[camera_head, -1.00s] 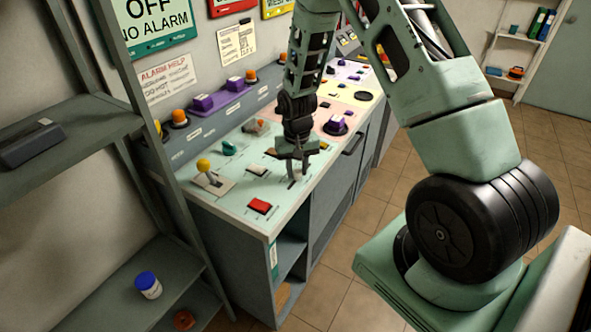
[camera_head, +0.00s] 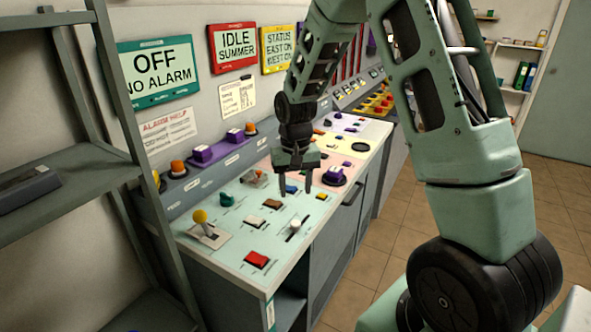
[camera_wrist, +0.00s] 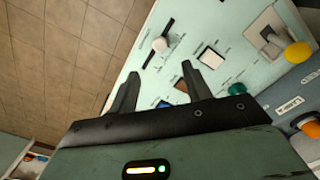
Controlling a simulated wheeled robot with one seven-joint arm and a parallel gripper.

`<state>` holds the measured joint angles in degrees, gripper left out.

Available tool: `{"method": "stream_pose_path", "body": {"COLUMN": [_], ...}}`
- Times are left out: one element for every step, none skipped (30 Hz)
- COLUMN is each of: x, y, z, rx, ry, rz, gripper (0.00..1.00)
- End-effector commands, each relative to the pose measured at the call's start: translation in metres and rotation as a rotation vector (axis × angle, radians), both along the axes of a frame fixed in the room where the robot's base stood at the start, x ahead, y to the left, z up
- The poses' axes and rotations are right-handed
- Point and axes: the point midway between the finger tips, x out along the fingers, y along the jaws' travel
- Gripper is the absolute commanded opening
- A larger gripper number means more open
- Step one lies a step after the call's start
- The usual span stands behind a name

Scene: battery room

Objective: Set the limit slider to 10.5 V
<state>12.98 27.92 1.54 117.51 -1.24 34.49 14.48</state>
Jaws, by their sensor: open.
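The slider has a pale round knob (camera_head: 295,226) on a dark slot near the front edge of the mint-green panel (camera_head: 222,246). In the wrist view the knob (camera_wrist: 160,44) sits around the middle of its slot, with slot showing on both sides. The scale marks are too small to read. My gripper (camera_head: 295,190) is open and empty above the panel, with its fingers pointing down. It is apart from the knob. In the wrist view the knob lies just beyond the gap between the fingertips (camera_wrist: 160,72).
Near the slider are a red button (camera_head: 257,259), a white rocker (camera_head: 272,203), a brown rocker (camera_wrist: 181,86) and a yellow-knobbed lever (camera_head: 200,217). A green sign (camera_head: 157,72) reads "OFF NO ALARM". A grey shelf (camera_head: 70,175) stands at left. Tiled floor lies right.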

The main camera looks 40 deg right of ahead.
Motion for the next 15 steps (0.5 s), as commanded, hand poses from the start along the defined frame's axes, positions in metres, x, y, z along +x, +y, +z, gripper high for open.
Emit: {"method": "stream_pose_path", "body": {"x": [0.001, 0.001, 0.001, 0.001, 0.000, 0.001, 0.001, 0.001, 0.001, 0.000, 0.000, 0.000, 0.000, 0.000, 0.000], "y": [0.000, 0.000, 0.000, 0.000, 0.000, 0.000, 0.000, 0.000, 0.000, 0.000, 0.000, 0.000, 0.000, 0.000, 0.000], "z": [0.011, 0.017, 0.025, 0.030, 0.035, 0.041, 0.045, 0.049, 0.052, 0.055, 0.057, 0.059, 0.060, 0.061, 0.061], "rx": [-0.001, -0.002, -0.001, -0.001, -0.001, -0.001, -0.001, 0.000, -0.001, 0.000, 0.000, 0.000, 0.000, 0.000, 0.000], "ry": [-0.006, -0.006, -0.005, -0.005, -0.004, -0.004, -0.004, -0.003, -0.002, -0.001, -0.001, -0.001, -0.001, -0.001, 0.000], "rz": [0.000, 0.000, 0.000, 0.001, 0.001, 0.001, 0.001, 0.001, 0.001, 0.001, 0.001, 0.001, 0.001, 0.001, 0.001], "gripper": [0.49, 0.49, 0.49, 0.49, 0.49, 0.49, 0.49, 0.49, 0.49, 0.49, 0.49, 0.49, 0.49, 0.49, 0.49]}}
